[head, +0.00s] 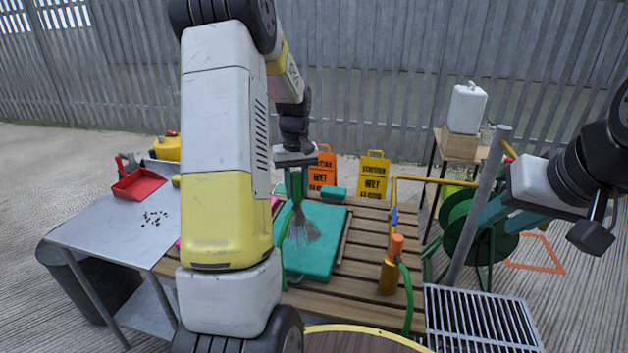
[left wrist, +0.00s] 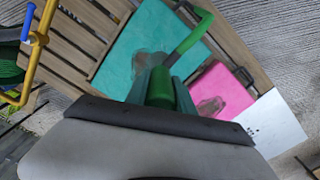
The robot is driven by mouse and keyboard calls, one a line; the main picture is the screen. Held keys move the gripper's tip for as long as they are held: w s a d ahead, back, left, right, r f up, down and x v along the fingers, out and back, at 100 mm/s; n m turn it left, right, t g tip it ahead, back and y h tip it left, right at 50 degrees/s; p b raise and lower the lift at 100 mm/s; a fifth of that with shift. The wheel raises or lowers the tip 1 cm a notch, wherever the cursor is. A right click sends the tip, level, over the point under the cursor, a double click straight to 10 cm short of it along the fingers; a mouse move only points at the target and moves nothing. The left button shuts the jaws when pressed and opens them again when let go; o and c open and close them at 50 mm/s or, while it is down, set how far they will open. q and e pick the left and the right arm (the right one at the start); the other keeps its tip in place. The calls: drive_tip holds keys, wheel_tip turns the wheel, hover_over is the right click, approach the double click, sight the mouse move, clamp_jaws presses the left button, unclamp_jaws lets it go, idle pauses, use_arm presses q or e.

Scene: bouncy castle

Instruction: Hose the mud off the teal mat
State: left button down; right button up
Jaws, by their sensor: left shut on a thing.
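The teal mat (head: 318,258) lies on a slatted wooden table, partly hidden by my left arm. A brownish-grey mud patch (head: 301,232) shows on it; the patch also shows in the left wrist view (left wrist: 150,63). My left gripper (head: 296,182) is above the mat's far part, pointing down. It is shut on the green hose nozzle (left wrist: 160,88), with the green hose (left wrist: 191,38) curving away from it. My right gripper (head: 490,212) is at the right, in front of the hose reel, away from the mat; its fingertips are unclear.
A pink mat (left wrist: 222,88) with a brown patch lies beside the teal one. A yellow pipe (head: 430,181) and an orange-topped fitting (head: 390,270) stand at the table's right. A green hose reel (head: 458,222), metal grate (head: 478,318) and wet-floor signs (head: 373,177) surround it.

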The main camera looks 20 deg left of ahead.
use_arm(q)
drive_tip(key=shift+w+a, duration=0.1)
idle(0.3)
drive_tip(key=w+a, duration=0.3)
drive_tip(key=w, duration=0.2)
drive_tip(key=shift+a, duration=0.4)
idle(0.4)
drive_tip(key=shift+w+d, duration=0.1)
drive_tip(key=shift+w, duration=0.05)
idle(0.8)
drive_tip(key=w+d, duration=0.1)
drive_tip(key=d, duration=0.1)
drive_tip(key=w+d, duration=0.2)
drive_tip(key=shift+w+d, duration=0.15)
drive_tip(key=shift+d, duration=0.1)
idle(0.5)
idle(0.9)
drive_tip(key=shift+w+a, duration=0.35)
drive_tip(key=shift+a, duration=0.5)
drive_tip(key=shift+w+a, duration=0.4)
drive_tip(key=shift+a, duration=0.45)
drive_tip(key=shift+w+a, duration=0.35)
drive_tip(key=shift+a, duration=0.5)
drive_tip(key=shift+d, duration=0.1)
drive_tip(key=s+d, duration=0.7)
drive_tip(key=shift+d, duration=0.35)
